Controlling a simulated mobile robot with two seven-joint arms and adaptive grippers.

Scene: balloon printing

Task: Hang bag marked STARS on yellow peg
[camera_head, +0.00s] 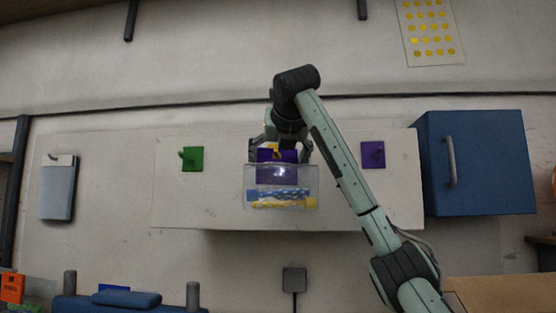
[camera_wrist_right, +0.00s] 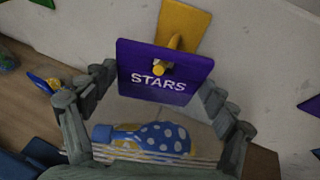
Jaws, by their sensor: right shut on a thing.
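The bag marked STARS has a purple header card (camera_wrist_right: 165,87) and a clear pouch (camera_head: 281,182) with blue and yellow balloons. It hangs upright in front of the board's middle. My right gripper (camera_head: 281,150) is at the card, its fingers on either side; it is shut on the bag in the right wrist view (camera_wrist_right: 155,105). The yellow peg (camera_wrist_right: 174,43) on its yellow plate (camera_wrist_right: 188,22) is behind the card's top; its tip shows in front of the card at the hole, apparently through it. My left gripper is not in view.
A green peg plate (camera_head: 192,159) is left on the pale board (camera_head: 225,212), a purple one (camera_head: 373,155) right. A blue cabinet (camera_head: 485,165) stands right of the board. A grey-blue item (camera_head: 57,190) hangs far left.

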